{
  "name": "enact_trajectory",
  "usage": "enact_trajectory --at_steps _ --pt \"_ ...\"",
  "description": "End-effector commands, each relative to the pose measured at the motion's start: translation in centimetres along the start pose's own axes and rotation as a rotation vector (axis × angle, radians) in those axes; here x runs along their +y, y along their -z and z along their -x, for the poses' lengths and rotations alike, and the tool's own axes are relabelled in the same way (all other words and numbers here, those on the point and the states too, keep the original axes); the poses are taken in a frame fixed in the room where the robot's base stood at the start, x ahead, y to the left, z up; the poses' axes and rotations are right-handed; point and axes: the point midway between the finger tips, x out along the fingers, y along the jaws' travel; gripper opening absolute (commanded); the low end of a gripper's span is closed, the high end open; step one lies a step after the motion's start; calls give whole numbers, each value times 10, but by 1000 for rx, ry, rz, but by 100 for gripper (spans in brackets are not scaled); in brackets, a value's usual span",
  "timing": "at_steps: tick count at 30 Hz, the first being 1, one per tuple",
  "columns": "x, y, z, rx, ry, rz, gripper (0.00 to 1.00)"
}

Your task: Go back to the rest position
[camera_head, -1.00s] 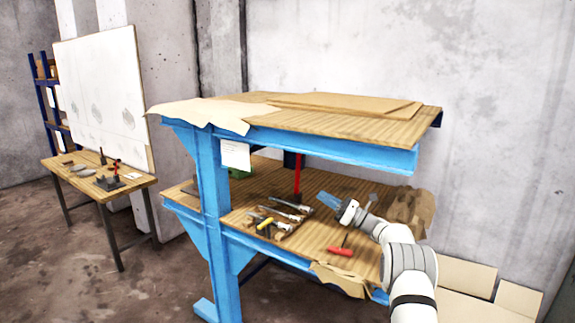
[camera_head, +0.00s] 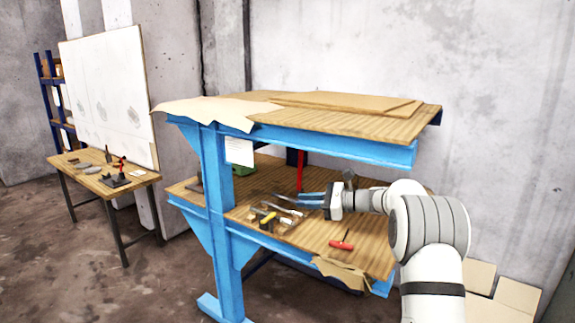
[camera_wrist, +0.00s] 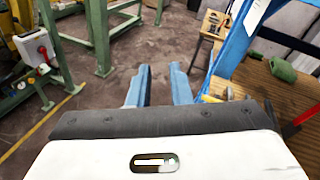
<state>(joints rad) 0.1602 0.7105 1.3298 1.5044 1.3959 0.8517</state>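My gripper (camera_head: 303,198) is over the lower wooden shelf (camera_head: 372,242) of the blue workbench, with its blue fingers pointing left. It appears to be above the tools, but its exact height is hard to tell. In the wrist view, the two blue fingers (camera_wrist: 161,70) stand apart with bare floor showing between them and nothing held. A screwdriver with a yellow handle (camera_head: 267,219) and several metal tools lie on the shelf below the gripper. A red-handled tool (camera_head: 341,245) lies nearer the shelf's front edge.
The upper shelf (camera_head: 350,125) covers part of the lower one. A blue post (camera_head: 216,185) stands left of my arm. A red upright bar (camera_head: 300,170) stands behind the gripper. A small wooden table (camera_head: 92,178) stands at left. The wrist view shows green machine frames (camera_wrist: 98,35).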

Motion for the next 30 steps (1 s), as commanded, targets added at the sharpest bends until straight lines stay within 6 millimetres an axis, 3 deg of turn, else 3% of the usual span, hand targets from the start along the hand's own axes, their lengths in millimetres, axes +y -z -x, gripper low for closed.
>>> enact_trajectory --at_steps 1,3,8,13,24,30 --pt "19 -14 0 59 -34 58 18" --pt "47 -23 3 148 -88 141 18" --pt "114 -38 19 338 -227 346 18" --pt "187 -46 49 518 -397 579 18" --pt "335 -38 141 820 -854 1124 18" --pt "388 -25 185 911 -1092 1367 18"
